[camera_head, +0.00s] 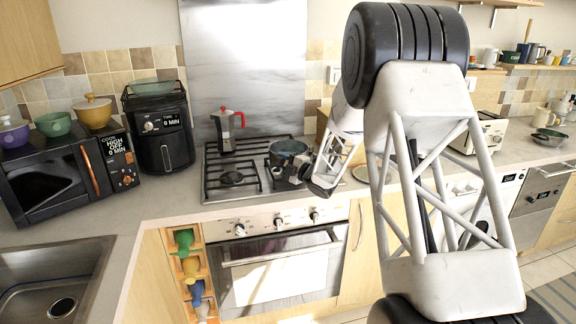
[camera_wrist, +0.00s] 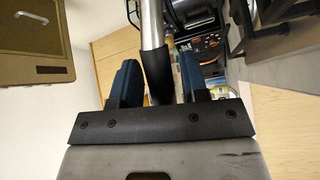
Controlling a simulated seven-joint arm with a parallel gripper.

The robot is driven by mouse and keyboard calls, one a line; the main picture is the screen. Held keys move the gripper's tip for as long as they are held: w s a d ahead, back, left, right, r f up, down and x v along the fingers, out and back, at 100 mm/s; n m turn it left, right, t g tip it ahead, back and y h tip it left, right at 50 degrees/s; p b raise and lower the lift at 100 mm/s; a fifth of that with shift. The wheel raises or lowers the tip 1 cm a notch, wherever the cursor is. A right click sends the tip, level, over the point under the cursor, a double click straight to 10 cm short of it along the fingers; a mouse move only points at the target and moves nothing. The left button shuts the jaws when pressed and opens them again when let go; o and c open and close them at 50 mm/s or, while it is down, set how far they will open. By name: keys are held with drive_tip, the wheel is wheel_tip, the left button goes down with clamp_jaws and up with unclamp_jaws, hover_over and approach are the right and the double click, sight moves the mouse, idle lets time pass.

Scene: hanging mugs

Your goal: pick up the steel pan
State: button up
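The steel pan (camera_head: 289,148) sits on the right side of the hob in the head view, partly hidden by my gripper (camera_head: 290,172) and arm. In the wrist view a steel handle with a dark end (camera_wrist: 154,60) runs between the two blue fingers of my gripper (camera_wrist: 158,82). A narrow gap shows between the handle and the right finger. On the left the finger and handle overlap in the picture, so contact there is unclear. The fingers stand apart and look open around the handle. The fingertips are too small to make out in the head view.
An air fryer (camera_head: 158,125) and a microwave (camera_head: 70,172) with several bowls on top stand to the left. A toaster (camera_head: 484,130) stands at the right.

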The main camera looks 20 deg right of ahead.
clamp_jaws()
drive_tip(key=shift+r, duration=0.2)
drive_tip(key=shift+r, duration=0.75)
wheel_tip(320, 180, up, 2)
drive_tip(key=shift+r, duration=0.1)
drive_tip(key=s+r, duration=0.1)
drive_tip(key=s, duration=1.5)
drive_tip(key=shift+a, duration=0.45)
